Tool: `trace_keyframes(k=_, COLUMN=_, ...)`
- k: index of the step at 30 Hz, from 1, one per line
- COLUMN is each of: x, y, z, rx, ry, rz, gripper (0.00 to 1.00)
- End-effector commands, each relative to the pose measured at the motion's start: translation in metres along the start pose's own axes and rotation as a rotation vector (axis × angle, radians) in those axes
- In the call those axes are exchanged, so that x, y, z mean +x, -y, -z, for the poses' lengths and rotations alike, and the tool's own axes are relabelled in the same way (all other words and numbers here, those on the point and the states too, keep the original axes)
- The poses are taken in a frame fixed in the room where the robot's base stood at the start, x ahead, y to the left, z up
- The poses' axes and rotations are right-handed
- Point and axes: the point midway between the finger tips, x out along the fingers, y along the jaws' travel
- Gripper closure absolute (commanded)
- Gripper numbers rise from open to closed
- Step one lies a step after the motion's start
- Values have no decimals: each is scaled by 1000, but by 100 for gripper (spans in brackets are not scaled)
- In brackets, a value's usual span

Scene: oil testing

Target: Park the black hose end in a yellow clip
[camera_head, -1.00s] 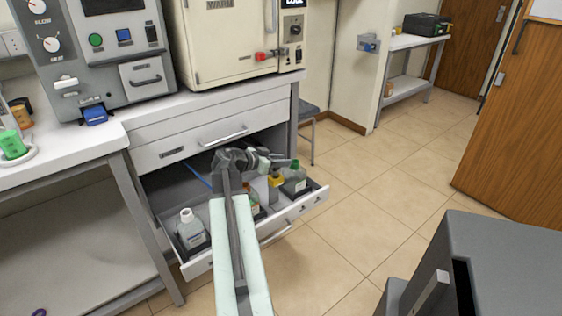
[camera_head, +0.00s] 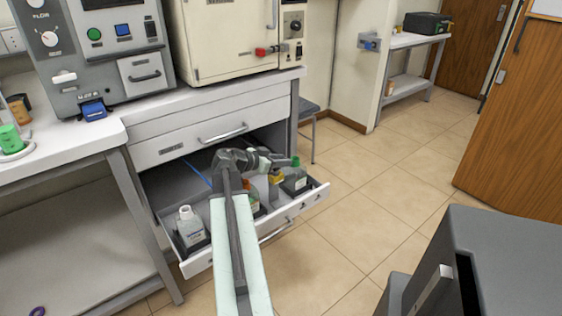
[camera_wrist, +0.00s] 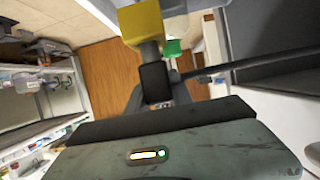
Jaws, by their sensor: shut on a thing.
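My gripper (camera_wrist: 157,97) points away from the wrist camera, its fingers closed around a dark block-like piece, apparently the black hose end (camera_wrist: 155,82). A black hose (camera_wrist: 262,62) runs from beside the jaws to the right edge of the wrist view. A yellow block (camera_wrist: 142,22), possibly a clip, lies just beyond the black piece; whether they touch is unclear. In the head view my gripper (camera_head: 283,160) is over the right part of the open drawer, just above a small yellow thing (camera_head: 276,178). The hose cannot be made out there.
The open drawer (camera_head: 310,198) holds a white-capped bottle (camera_head: 190,228) at left and a green-capped bottle (camera_head: 295,180) close to my gripper. The bench with a cream oven (camera_head: 235,40) stands above. A grey box-like body (camera_head: 505,250) is at right front. Tiled floor between is clear.

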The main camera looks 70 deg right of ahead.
Motion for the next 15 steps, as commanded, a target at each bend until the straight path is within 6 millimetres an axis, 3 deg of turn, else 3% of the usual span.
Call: trace_keyframes(k=15, x=6, y=0, z=-15, rx=0, ry=0, rz=-1, gripper=100)
